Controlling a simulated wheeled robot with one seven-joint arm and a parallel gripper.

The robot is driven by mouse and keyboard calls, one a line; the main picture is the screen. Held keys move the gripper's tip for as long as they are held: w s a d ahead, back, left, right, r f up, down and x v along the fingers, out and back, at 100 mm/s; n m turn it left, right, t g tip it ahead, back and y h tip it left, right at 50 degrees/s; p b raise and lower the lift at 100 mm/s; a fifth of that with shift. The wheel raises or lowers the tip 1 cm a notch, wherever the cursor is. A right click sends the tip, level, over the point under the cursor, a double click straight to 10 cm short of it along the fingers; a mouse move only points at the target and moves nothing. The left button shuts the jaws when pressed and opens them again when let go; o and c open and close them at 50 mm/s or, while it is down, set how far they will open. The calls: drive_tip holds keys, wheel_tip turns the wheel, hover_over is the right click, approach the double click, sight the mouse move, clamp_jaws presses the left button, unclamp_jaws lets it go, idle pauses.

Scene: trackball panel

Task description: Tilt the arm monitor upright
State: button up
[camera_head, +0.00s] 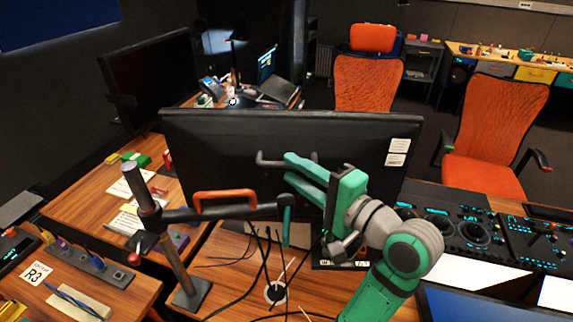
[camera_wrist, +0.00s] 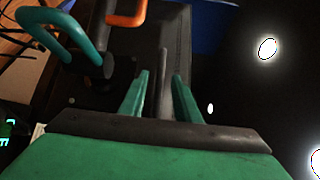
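The arm monitor (camera_head: 230,135) shows its dark back in the head view, on a jointed dark arm (camera_head: 225,213) clamped to a post. A dark grey bar handle (camera_head: 270,161) sticks out of the back of the monitor. My gripper (camera_head: 288,168) reaches this handle from the right with its green fingers. In the wrist view, the handle (camera_wrist: 163,75) runs between the two fingers (camera_wrist: 161,78), with a visible gap on each side. The fingers are open; contact with the handle cannot be seen. The monitor's front is hidden.
An orange handle (camera_head: 224,197) and a teal handle (camera_head: 286,222) sit close below my fingers. Black cables (camera_head: 262,265) hang down to the wooden desk. A control panel (camera_head: 450,225) lies at the right. Another monitor (camera_head: 150,75) stands behind left.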

drive_tip(key=v, duration=0.7)
idle(0.4)
